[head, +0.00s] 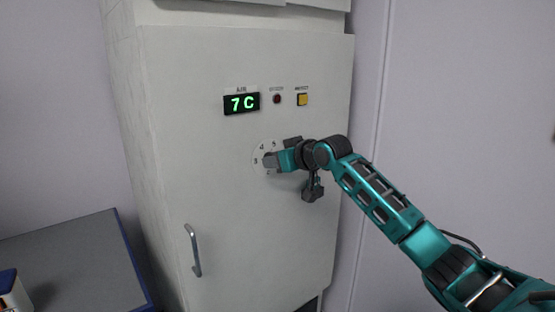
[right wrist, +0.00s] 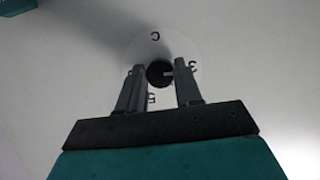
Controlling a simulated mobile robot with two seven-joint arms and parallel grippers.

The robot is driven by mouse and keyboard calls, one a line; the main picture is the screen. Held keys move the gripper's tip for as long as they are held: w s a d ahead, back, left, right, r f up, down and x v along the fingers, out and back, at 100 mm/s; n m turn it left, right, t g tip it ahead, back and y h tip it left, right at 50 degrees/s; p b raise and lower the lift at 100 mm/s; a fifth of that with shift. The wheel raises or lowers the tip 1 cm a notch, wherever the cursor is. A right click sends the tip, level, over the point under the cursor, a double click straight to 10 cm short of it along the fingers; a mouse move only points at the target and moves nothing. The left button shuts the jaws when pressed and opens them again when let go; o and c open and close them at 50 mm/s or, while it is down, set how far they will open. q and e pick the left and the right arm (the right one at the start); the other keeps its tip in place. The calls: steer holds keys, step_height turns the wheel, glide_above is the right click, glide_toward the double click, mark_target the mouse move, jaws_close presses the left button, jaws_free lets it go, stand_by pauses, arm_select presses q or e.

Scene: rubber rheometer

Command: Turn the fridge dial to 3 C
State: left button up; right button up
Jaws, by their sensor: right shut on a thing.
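The fridge (head: 220,195) is a tall pale cabinet. Its green display (head: 241,103) reads 7 C. Below it is a round white dial plate (head: 257,151) with printed numerals, partly hidden by my gripper. My right gripper (head: 270,160) is at the dial, its arm coming in from the right. In the right wrist view the black dial knob (right wrist: 159,74) sits between the two grey fingers of my right gripper (right wrist: 160,66), which is shut on it. A pale mark on the knob points right, towards a numeral resembling 3. My left gripper is not in view.
A red button (head: 277,99) and a yellow button (head: 302,99) are right of the display. A vertical door handle (head: 194,250) is at lower left. A grey-topped bench (head: 75,262) with blue edges stands left of the fridge.

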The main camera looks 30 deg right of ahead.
stand_by(0.4)
steer(key=o, duration=1)
steer(key=shift+s, duration=0.1)
steer(key=shift+b+v, duration=0.8)
steer(key=shift+v, duration=5.55)
steer(key=shift+f, duration=0.1)
